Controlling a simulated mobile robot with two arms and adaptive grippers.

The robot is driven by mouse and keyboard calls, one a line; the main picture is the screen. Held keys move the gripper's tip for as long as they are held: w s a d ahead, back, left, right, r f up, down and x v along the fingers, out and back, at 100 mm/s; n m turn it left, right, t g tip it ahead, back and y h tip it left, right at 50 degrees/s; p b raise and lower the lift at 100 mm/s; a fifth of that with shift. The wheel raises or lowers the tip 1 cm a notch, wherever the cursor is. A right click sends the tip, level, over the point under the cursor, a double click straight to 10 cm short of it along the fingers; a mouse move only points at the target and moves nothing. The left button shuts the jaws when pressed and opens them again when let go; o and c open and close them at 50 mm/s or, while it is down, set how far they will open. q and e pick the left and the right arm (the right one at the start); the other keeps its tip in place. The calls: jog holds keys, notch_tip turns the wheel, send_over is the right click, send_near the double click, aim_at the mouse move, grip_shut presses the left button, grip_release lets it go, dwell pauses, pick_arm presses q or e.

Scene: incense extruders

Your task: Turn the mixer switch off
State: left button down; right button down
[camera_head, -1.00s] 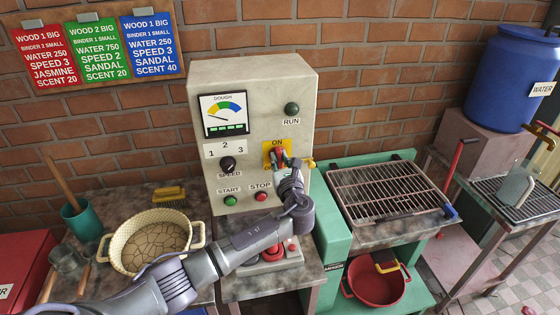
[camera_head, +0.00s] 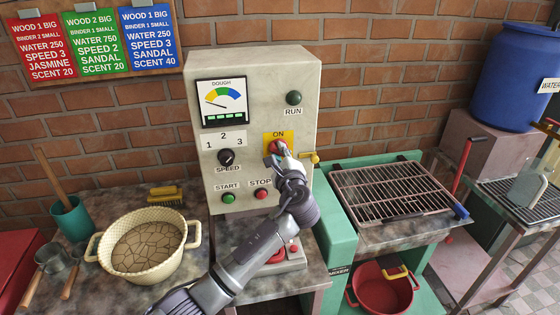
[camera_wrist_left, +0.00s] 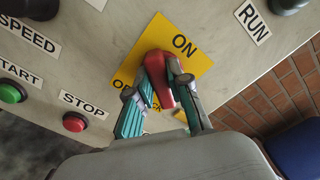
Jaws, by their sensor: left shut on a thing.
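The mixer switch has a red handle (camera_head: 275,146) on a yellow plate with an ON label (camera_head: 278,134), on the front of the grey control box (camera_head: 262,75). My left gripper (camera_head: 280,151) is at the switch, in front of the plate. In the left wrist view, its two fingers (camera_wrist_left: 160,88) are shut on the red handle (camera_wrist_left: 157,66), one on each side. The ON label (camera_wrist_left: 182,42) is readable there; the lower label is mostly hidden by a finger. The switch's exact angle is hard to tell. My right gripper is not in view.
The box also carries a speed knob (camera_head: 226,157), a green start button (camera_head: 228,198), a red stop button (camera_head: 261,195) and a dark run lamp (camera_head: 294,98). A cream pot (camera_head: 143,276) stands at left.

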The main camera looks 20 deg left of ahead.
pick_arm(q)
jog(key=shift+f+n+b, duration=0.15)
jog(key=shift+n+b, duration=1.25)
jog(key=shift+n, duration=0.3)
jog(key=shift+f+n+b, duration=0.15)
jog(key=shift+n+b, duration=1.2)
jog(key=shift+n, duration=0.35)
jog(key=c, duration=1.1)
grip_release()
jog(key=shift+r, duration=0.1)
jog(key=shift+s, duration=0.1)
jog(key=v, duration=1.2)
